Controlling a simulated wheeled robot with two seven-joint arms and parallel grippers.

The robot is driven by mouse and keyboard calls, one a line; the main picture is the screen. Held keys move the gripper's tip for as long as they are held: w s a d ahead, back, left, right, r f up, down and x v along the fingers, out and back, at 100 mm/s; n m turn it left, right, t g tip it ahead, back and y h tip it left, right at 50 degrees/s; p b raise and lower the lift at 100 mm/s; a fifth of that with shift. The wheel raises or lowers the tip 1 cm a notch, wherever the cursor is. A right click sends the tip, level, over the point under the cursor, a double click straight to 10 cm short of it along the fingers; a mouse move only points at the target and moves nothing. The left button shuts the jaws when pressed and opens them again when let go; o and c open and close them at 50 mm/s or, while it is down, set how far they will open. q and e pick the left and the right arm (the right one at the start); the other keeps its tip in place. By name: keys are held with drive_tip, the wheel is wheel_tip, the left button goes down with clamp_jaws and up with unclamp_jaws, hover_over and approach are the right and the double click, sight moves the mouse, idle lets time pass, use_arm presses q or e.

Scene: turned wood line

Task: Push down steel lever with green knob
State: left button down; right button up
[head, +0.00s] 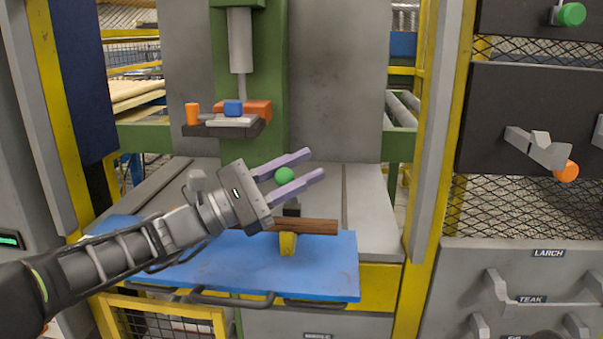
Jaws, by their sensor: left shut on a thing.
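A round green knob (284,175) sits between the two pale purple fingers of my left gripper (297,171), in front of the green press column. My left gripper is shut on this knob, and its arm comes in from the lower left. The steel lever that would carry the knob cannot be made out; the gripper may hide it. Another green knob (572,14) is on the dark panel at the top right, well away from my gripper. My right gripper is not in view.
A brown wooden bar (305,227) lies over a yellow support (287,244) on the blue plate (210,268). A small shelf (222,129) holds orange and blue pieces. An orange knob (566,171) is on the right panel. Yellow posts flank the press.

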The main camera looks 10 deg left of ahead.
use_arm(q)
drive_tip(key=c, duration=1.1)
unclamp_jaws()
drive_tip(key=shift+o, duration=0.2)
drive_tip(key=shift+a, duration=0.1)
drive_tip(key=v, duration=0.7)
drive_tip(key=shift+s+a, duration=0.2)
drive_tip(key=shift+a, duration=0.05)
drive_tip(key=shift+f, duration=0.15)
drive_tip(key=shift+c, duration=0.3)
